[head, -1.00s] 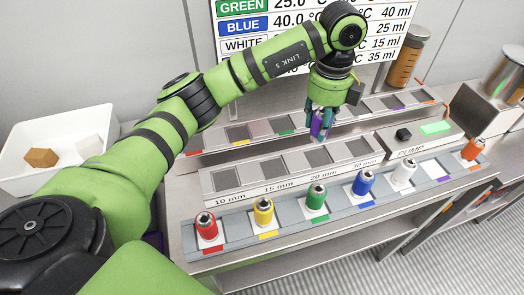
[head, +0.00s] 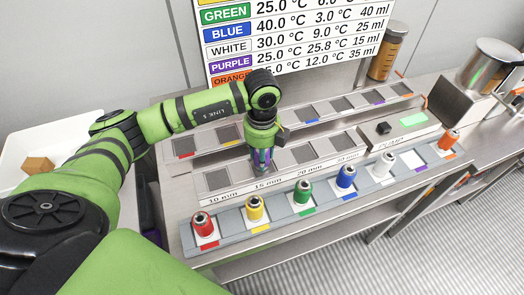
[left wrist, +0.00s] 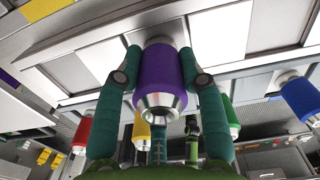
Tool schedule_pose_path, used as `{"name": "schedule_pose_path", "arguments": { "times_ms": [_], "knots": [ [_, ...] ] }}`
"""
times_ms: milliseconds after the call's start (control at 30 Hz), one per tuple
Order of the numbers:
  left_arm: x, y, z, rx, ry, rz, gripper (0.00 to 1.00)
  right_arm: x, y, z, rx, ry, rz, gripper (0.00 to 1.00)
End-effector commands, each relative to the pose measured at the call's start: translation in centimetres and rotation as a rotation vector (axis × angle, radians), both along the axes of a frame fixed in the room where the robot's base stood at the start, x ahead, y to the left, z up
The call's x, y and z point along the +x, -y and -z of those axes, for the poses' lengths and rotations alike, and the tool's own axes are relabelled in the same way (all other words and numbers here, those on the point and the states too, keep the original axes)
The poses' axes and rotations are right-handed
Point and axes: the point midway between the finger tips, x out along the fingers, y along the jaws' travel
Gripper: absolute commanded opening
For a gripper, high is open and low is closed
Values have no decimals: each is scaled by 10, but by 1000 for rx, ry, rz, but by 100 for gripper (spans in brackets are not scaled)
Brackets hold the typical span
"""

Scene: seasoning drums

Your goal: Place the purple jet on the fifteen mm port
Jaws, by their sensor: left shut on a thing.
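My left gripper (head: 262,166) is shut on the purple jet (left wrist: 158,72). In the head view the jet is mostly hidden by the fingers, with a bit of purple showing. In the left wrist view the purple body with its silver end sits between the two teal fingers (left wrist: 160,62). The gripper points down over the port strip (head: 232,196), at the pad by the 15 mm label (head: 268,183). The gripper covers most of that pad. I cannot tell whether the jet touches it. My right gripper is not in view.
Red (head: 204,224), yellow (head: 255,208), green (head: 303,193), blue (head: 345,178), white (head: 384,166) and orange (head: 448,141) jets stand on the front rack. Its purple-marked place (head: 412,160) is empty. A pump box (head: 398,128) stands right of the ports.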

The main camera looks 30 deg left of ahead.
Motion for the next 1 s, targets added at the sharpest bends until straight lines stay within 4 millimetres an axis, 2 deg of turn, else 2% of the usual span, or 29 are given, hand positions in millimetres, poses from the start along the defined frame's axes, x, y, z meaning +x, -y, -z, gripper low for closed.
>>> {"name": "schedule_pose_path", "arguments": {
  "times_ms": [300,333,367,667,800,867,1000],
  "knots": [
    [1,0,4,-1,2,0,0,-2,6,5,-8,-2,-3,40],
    [1,0,3,-1,1,0,52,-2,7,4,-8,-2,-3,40],
    [1,0,3,-1,1,0,63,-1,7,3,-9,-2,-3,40],
    [1,0,3,-1,1,0,63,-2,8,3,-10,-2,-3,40],
    [1,0,-4,-1,3,0,63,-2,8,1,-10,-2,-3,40],
    [2,0,-10,-2,7,0,63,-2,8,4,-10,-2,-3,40],
    [2,0,-37,-1,8,1,63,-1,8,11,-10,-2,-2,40]
  ]
}}
